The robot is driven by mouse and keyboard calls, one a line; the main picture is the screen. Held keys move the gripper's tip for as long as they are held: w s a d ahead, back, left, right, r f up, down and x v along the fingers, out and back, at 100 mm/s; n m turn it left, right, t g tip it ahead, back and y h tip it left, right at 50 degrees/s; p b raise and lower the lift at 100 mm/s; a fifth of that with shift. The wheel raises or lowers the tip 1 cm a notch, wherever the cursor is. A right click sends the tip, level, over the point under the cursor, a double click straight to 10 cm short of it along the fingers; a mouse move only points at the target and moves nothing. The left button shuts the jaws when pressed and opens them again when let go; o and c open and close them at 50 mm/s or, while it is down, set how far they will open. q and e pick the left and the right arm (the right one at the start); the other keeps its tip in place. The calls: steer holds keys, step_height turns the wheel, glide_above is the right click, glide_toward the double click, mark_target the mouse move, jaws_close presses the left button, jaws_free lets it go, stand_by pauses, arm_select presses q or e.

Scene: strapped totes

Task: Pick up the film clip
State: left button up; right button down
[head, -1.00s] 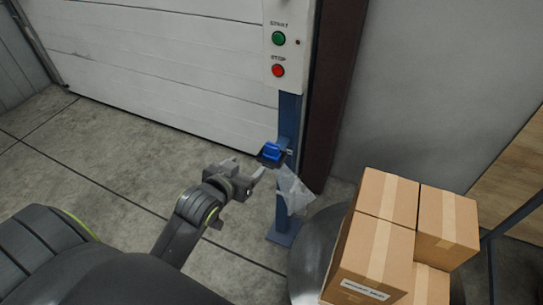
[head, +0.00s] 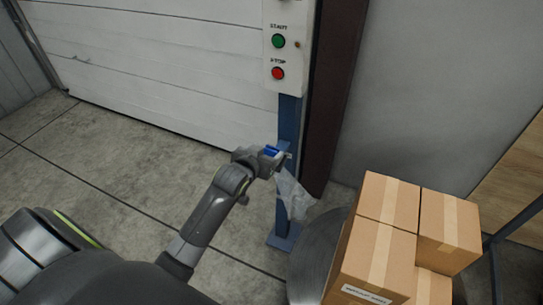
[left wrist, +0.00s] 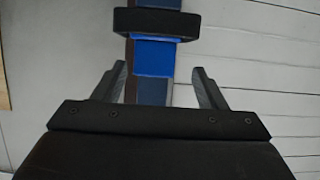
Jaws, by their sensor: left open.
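The blue film clip (head: 272,150) is at the blue post below the button box, partly hidden by my left gripper in the head view. Clear plastic film (head: 294,193) hangs just below it. My left gripper (head: 270,163) is open and right at the clip. In the left wrist view the clip's blue block (left wrist: 154,57) shows between the two open fingertips (left wrist: 159,68), with a gap on each side. A black bar (left wrist: 155,21) crosses just beyond it. I cannot tell how deep the clip sits between the fingers. My right gripper is not in view.
The blue post (head: 289,122) carries a box with green START (head: 278,41) and red STOP (head: 278,73) buttons. A white shutter door (head: 165,70) is behind. Stacked cardboard boxes (head: 385,245) stand at the right. The floor at left is clear.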

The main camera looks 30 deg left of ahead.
mark_target(270, 151)
arm_select(q)
steer(key=x, duration=0.3)
steer(key=shift+w+d, duration=0.25)
steer(key=shift+d, duration=0.15)
steer(key=shift+w+f, duration=0.3)
steer(key=shift+w, duration=0.25)
steer(key=c, duration=1.1)
